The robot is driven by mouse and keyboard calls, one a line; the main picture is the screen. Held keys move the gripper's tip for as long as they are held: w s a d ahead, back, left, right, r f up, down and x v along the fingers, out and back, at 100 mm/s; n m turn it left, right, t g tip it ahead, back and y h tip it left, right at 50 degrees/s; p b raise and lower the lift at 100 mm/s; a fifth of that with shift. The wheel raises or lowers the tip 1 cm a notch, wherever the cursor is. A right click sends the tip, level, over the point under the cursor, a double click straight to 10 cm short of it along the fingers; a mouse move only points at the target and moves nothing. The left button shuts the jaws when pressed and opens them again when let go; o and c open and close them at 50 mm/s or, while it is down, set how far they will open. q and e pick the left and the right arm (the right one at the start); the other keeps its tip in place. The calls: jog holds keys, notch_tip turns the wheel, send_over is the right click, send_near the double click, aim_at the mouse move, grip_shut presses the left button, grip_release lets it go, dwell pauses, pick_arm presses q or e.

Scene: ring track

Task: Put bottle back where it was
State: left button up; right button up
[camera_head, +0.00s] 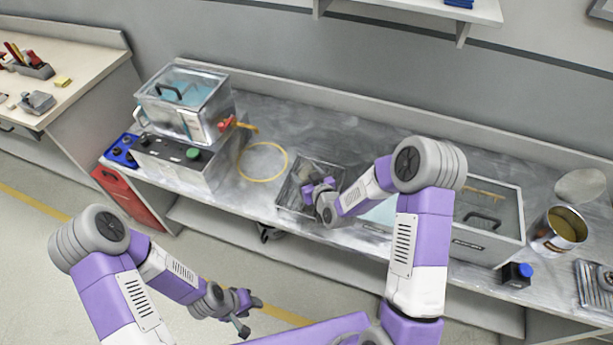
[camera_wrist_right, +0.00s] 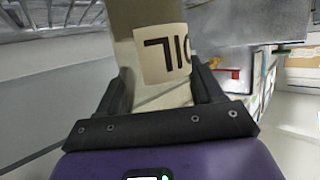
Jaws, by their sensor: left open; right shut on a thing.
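The bottle (camera_wrist_right: 150,40) is pale beige with a white label bearing dark marks. In the right wrist view it stands between the two dark fingers of my right gripper (camera_wrist_right: 155,95), which is shut on it; its far end runs out of the picture. My left gripper (camera_head: 245,315) is open and empty, low in front of the bench.
On the bench (camera_head: 245,215) stand a clear-lidded bath (camera_head: 205,125) on a grey unit (camera_head: 175,165), a yellow ring (camera_head: 285,160), a lidded box (camera_head: 500,235), an open can (camera_head: 550,240) and a small blue-capped container (camera_head: 517,275). A shelf (camera_head: 440,10) hangs above.

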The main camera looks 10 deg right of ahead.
jog(key=shift+f, duration=0.1)
jog(key=o, duration=1.2)
jog(key=shift+o, duration=0.2)
jog(key=shift+s+r, duration=0.15)
jog(key=shift+r, duration=0.1)
jog(key=p+v, duration=0.5)
jog(key=v, duration=0.6)
jog(key=shift+s, duration=0.25)
